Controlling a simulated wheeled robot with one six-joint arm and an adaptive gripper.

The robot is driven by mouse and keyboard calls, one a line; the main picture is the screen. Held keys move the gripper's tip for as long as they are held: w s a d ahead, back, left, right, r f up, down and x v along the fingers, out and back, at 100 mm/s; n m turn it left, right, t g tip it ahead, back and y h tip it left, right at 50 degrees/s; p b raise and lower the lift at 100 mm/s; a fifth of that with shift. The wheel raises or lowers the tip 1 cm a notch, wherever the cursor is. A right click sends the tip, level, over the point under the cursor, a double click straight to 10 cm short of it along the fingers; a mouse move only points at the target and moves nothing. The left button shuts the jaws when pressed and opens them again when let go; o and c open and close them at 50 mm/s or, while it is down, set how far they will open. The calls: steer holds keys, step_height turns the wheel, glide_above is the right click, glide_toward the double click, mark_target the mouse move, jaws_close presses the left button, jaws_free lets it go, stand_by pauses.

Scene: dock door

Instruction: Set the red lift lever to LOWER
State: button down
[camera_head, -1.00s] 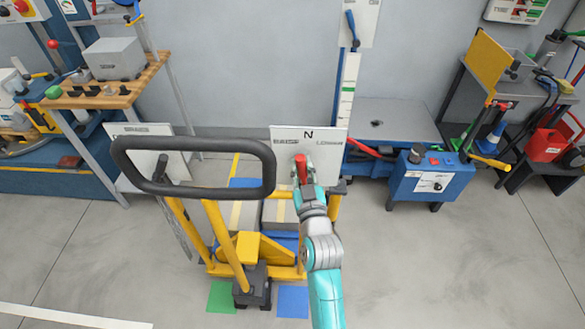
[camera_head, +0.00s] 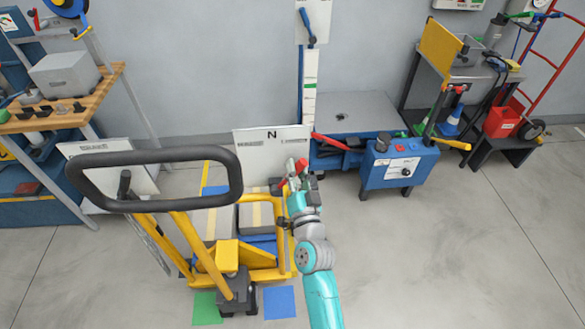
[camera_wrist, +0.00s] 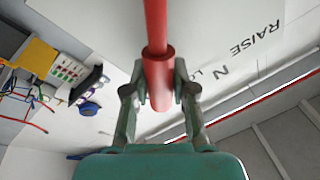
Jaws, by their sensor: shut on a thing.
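The red lift lever (camera_head: 301,165) stands in front of a white board (camera_head: 262,160) with N at the top middle and a label at each side. The lever's grip is at the right part of the board, by the right label. My gripper (camera_head: 297,178) is shut on it. In the wrist view the red lever (camera_wrist: 156,35) passes between both fingers of my gripper (camera_wrist: 160,90). RAISE and N read clearly there, and the third label is partly hidden behind a finger.
A yellow pallet truck with a black loop handle (camera_head: 235,180) stands just left of my arm. A blue unit (camera_head: 398,172) stands to the right, beside a low platform (camera_head: 345,113). A wooden bench (camera_head: 90,95) is at the left. The floor at the right front is clear.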

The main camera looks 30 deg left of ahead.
steer(key=shift+w+d+f, duration=0.1)
steer(key=shift+d+f, duration=0.05)
stand_by(0.4)
steer(key=c, duration=0.9)
jaws_free()
steer(key=v, duration=0.7)
steer(key=shift+s+d, duration=0.15)
steer(key=shift+s, duration=0.05)
